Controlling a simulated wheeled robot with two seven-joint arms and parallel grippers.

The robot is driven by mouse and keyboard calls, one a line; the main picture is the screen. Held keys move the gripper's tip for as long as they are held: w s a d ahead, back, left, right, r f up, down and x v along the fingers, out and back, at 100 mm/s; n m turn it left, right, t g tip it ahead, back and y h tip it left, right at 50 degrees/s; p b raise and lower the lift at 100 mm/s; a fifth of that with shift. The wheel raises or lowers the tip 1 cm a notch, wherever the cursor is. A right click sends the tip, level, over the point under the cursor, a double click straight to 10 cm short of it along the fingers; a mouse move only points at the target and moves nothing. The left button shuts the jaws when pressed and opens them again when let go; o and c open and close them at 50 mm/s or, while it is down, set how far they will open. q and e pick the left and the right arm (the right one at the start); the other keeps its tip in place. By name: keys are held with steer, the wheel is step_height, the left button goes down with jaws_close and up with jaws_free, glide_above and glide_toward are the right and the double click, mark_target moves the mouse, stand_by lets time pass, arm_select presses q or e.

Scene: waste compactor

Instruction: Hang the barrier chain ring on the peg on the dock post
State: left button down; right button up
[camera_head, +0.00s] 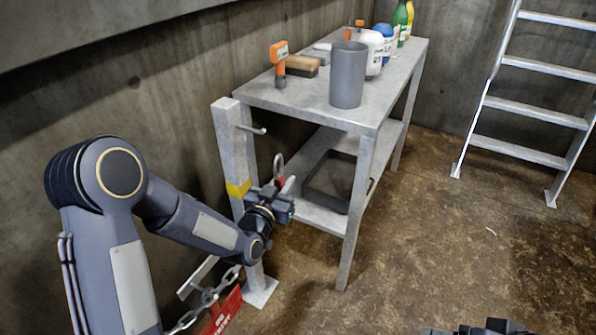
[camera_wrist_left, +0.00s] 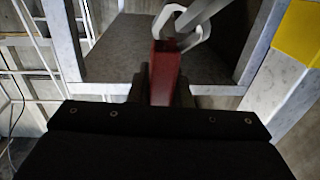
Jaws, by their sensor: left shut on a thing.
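The dock post (camera_head: 232,150) is a grey square upright with a yellow band (camera_head: 238,188); the band also shows in the left wrist view (camera_wrist_left: 298,32). A thin grey peg (camera_head: 252,129) sticks out from its upper part. My left gripper (camera_head: 282,187) is shut on the red grip (camera_wrist_left: 163,78) of the barrier chain ring. The grey ring (camera_head: 278,165) stands up above the fingers, lower than the peg and right of the post, apart from the peg. The chain (camera_head: 203,298) with a red sign (camera_head: 222,313) hangs low at left, partly behind my arm.
A grey table (camera_head: 290,100) with a lower shelf stands behind the post. It bears a grey cup (camera_head: 348,75), a brush, an orange tool and several bottles. A ladder (camera_head: 535,110) stands at right. My right gripper (camera_head: 480,329) barely shows.

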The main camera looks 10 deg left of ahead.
arm_select(q)
steer(key=d+r+m+h, duration=0.1)
steer(key=d+r+h, duration=0.1)
steer(key=d+r, duration=0.35)
steer(key=w+a+p, duration=0.1)
steer(key=w+a, duration=0.2)
steer(key=a, duration=0.8)
steer(key=shift+w+a+f, duration=0.2)
steer(key=shift+w, duration=0.1)
stand_by(0.5)
stand_by(0.6)
steer(key=c, duration=1.3)
jaws_free()
steer(key=shift+o, duration=0.2)
steer(key=shift+s+a, duration=0.1)
steer(key=shift+s, duration=0.05)
